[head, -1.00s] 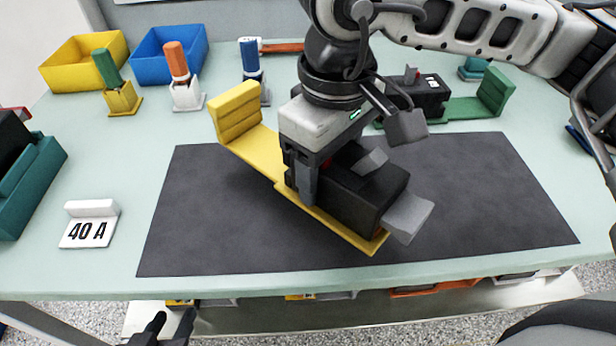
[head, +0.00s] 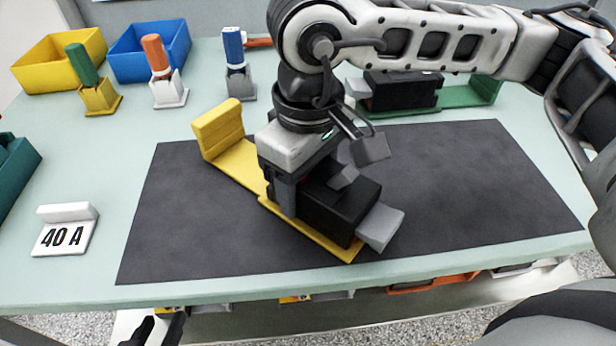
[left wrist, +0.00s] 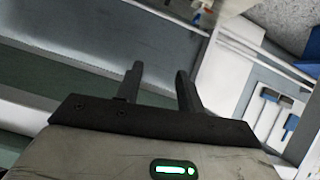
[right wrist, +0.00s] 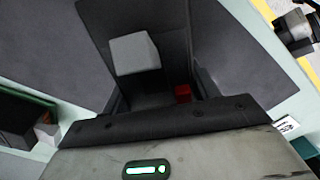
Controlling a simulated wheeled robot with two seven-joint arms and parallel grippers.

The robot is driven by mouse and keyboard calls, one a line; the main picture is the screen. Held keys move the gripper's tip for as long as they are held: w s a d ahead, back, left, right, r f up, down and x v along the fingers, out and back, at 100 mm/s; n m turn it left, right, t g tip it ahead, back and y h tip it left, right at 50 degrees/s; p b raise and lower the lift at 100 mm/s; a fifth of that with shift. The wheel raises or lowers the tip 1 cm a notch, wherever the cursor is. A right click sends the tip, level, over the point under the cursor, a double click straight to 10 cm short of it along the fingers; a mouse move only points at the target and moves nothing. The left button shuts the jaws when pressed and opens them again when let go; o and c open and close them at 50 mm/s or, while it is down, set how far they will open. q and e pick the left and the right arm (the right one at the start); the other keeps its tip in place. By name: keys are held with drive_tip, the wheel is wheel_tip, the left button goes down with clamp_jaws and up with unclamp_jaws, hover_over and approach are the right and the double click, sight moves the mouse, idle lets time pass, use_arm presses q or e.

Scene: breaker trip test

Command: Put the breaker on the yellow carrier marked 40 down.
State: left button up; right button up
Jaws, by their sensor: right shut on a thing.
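The black breaker (head: 340,207) with grey end blocks sits on the yellow carrier (head: 237,160), over the dark mat (head: 450,190). The carrier lies diagonally, its raised yellow end to the left. I cannot tell whether its underside touches the mat. No 40 mark is readable on it. My right gripper (head: 312,195) comes down from above, shut on the breaker. In the right wrist view the breaker (right wrist: 150,85) is between the fingers, with a grey block and a red part. My left gripper (head: 157,330) is open and empty, low in front of the table; its fingers show apart in the left wrist view (left wrist: 158,80).
A white 40 A sign (head: 64,232) stands left of the mat. A green carrier (head: 465,92) with a dark breaker (head: 400,90) is at the back right. Yellow (head: 60,65) and blue (head: 150,55) bins and several coloured-handled tools stand at the back left. The mat's right part is clear.

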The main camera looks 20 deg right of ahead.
drive_tip(key=o, duration=1.8)
drive_tip(key=shift+f, duration=0.1)
drive_tip(key=shift+c, duration=0.2)
wheel_tip(320, 180, up, 12)
drive_tip(key=shift+r+p, duration=0.2)
drive_tip(key=shift+p, duration=0.5)
drive_tip(key=shift+s, duration=0.1)
